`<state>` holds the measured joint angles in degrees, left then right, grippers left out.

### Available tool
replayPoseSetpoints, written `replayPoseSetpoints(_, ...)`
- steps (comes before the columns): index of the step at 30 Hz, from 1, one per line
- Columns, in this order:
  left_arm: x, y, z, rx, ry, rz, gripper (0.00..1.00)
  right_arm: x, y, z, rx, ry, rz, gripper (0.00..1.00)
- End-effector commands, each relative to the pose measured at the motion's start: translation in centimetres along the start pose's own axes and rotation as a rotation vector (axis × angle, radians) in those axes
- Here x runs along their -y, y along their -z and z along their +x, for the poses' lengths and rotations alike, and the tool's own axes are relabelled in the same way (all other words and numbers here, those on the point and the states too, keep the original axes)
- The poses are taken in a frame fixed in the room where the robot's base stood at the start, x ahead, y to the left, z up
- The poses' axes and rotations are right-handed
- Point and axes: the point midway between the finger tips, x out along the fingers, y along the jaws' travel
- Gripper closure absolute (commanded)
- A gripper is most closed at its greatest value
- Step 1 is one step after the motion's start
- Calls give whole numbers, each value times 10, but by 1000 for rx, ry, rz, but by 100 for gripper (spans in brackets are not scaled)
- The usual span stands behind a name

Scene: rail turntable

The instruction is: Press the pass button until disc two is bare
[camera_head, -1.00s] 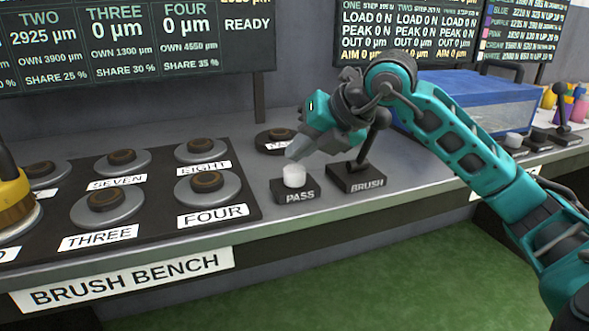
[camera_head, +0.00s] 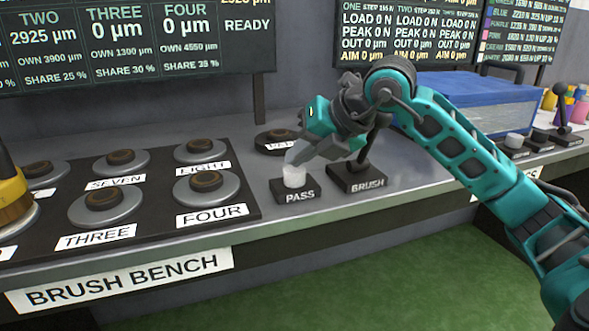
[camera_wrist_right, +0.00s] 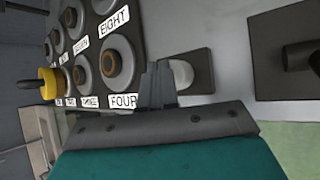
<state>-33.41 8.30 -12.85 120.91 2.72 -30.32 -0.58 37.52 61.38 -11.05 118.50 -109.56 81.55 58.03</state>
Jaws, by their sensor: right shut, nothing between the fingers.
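The pass button (camera_head: 294,179) is a white cap on a black base marked PASS, in the middle of the head view. My right gripper (camera_head: 290,162) is shut and empty, its fingertips at the top of the cap; I cannot tell if they touch it. In the right wrist view the closed fingers (camera_wrist_right: 157,84) overlap the white pass button (camera_wrist_right: 182,73). Disc two (camera_head: 36,216) is at the left edge, mostly hidden under a yellow brush head (camera_head: 14,196). The screen (camera_head: 130,40) reads TWO 2925 µm, with READY at its right. My left gripper is out of view.
The brush lever (camera_head: 368,150) stands on its base right of the pass button, close to my right gripper. Discs three (camera_head: 105,207) and four (camera_head: 207,190) lie to the left. A blue-topped case (camera_head: 470,92) stands behind my right arm.

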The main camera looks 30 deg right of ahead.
Motion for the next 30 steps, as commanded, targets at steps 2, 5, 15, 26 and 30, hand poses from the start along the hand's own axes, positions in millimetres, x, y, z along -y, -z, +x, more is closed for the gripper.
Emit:
replayPoseSetpoints(2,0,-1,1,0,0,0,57,1,1,1,-1,1,0,100)
replayPoseSetpoints(5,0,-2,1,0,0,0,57,2,2,2,-1,1,0,100)
replayPoseSetpoints(15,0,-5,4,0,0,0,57,4,4,5,-2,1,0,100)
replayPoseSetpoints(26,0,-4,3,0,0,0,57,3,4,5,-3,1,0,100)
replayPoseSetpoints(30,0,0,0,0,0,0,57,0,1,0,-3,1,0,100)
